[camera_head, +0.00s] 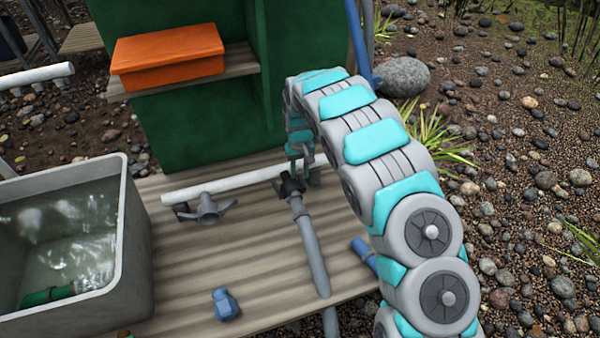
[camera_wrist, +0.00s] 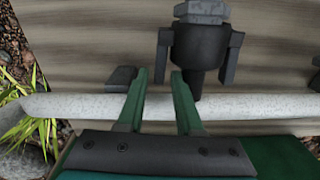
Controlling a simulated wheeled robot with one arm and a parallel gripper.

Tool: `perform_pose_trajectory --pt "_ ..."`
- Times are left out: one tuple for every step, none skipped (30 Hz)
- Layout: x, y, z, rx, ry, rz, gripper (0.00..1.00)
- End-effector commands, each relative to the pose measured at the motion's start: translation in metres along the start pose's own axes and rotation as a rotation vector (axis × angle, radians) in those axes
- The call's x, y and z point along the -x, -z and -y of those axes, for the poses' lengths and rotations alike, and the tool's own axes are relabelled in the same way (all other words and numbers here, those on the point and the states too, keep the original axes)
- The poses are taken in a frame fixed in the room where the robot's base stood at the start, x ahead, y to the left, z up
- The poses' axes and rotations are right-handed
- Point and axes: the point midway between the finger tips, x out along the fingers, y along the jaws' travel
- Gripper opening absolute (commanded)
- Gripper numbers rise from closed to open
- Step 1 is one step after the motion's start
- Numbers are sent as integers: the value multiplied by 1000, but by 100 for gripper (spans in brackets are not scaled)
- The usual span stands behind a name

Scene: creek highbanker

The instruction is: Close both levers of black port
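The black port (camera_wrist: 199,50) sits on the white pipe (camera_wrist: 255,107) in the wrist view. A grey lever runs along each side of its body, the left lever (camera_wrist: 162,62) and the right lever (camera_wrist: 236,60). A grey hose fitting (camera_wrist: 203,12) meets its outer end. My gripper (camera_wrist: 160,72) is open; its two green fingers stand apart over the pipe, with the left lever's end between or just beyond the tips. I cannot tell whether they touch.
A grey port (camera_head: 207,208) with spread levers is farther left on the pipe. A grey water tub (camera_head: 132,235) stands at left. A blue fitting (camera_head: 225,304) lies on the wooden deck (camera_head: 180,270). An orange box (camera_head: 168,57) is on a shelf above.

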Motion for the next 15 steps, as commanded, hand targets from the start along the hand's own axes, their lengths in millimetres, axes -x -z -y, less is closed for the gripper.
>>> perform_pose_trajectory --pt "0 0 0 0 0 0 42" --pt "0 0 0 0 0 0 44" --pt "0 0 0 -1 0 0 44" --pt "0 0 0 -1 0 0 44" --pt "0 0 0 -1 0 1 44" --pt "0 0 0 -1 0 1 44" --pt "0 0 0 -1 0 1 44" --pt "0 0 0 -1 0 1 44" --pt "0 0 0 -3 0 1 44" --pt "0 0 0 -7 0 1 44" --pt "0 0 -1 -13 0 1 44" --pt "-1 0 -2 -26 0 1 44" --pt "-1 0 -2 -41 0 1 44" --pt "-1 0 -3 -58 0 1 44" --pt "-1 -1 -5 -87 -1 1 44"
